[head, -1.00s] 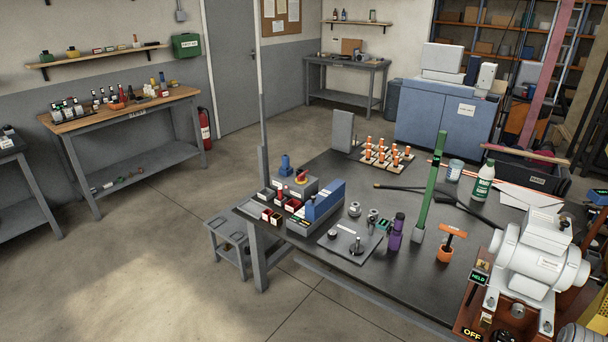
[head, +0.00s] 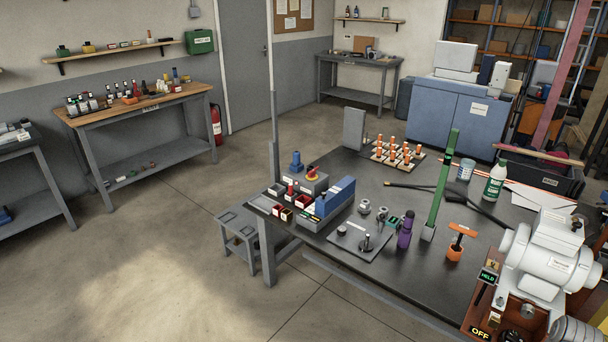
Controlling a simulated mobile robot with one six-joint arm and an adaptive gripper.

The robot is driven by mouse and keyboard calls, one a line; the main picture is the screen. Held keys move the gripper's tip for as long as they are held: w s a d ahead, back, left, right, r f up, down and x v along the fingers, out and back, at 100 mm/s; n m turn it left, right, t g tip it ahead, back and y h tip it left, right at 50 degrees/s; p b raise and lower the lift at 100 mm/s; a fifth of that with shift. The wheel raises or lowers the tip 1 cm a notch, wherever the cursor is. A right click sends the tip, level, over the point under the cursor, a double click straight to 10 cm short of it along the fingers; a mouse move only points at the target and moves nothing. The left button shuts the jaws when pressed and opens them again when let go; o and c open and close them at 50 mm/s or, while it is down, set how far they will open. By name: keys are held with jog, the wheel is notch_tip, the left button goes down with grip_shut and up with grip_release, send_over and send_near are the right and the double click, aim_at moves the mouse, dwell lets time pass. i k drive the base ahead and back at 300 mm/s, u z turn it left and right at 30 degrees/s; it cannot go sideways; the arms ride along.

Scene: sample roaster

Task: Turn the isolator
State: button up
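At the lower right of the head view stands a white machine (head: 549,252) on a brown base. A sign reading OFF (head: 480,333) is on the front of the base, at the bottom edge. A dark round knob (head: 513,337) beside the sign may be the isolator; it is partly cut off by the frame, and its setting cannot be made out. A small display (head: 488,277) above it reads HELD. My gripper is not in view.
The dark bench (head: 345,262) carries a purple bottle (head: 405,231), an orange-handled tool in an orange holder (head: 456,251), a green upright post (head: 440,185), a white and green bottle (head: 495,182) and a blue-grey unit (head: 335,197).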

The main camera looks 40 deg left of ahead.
aim_at(312, 174)
jog(key=u, duration=2.4)
jog(key=i, duration=2.5)
jog(key=z, duration=0.05)
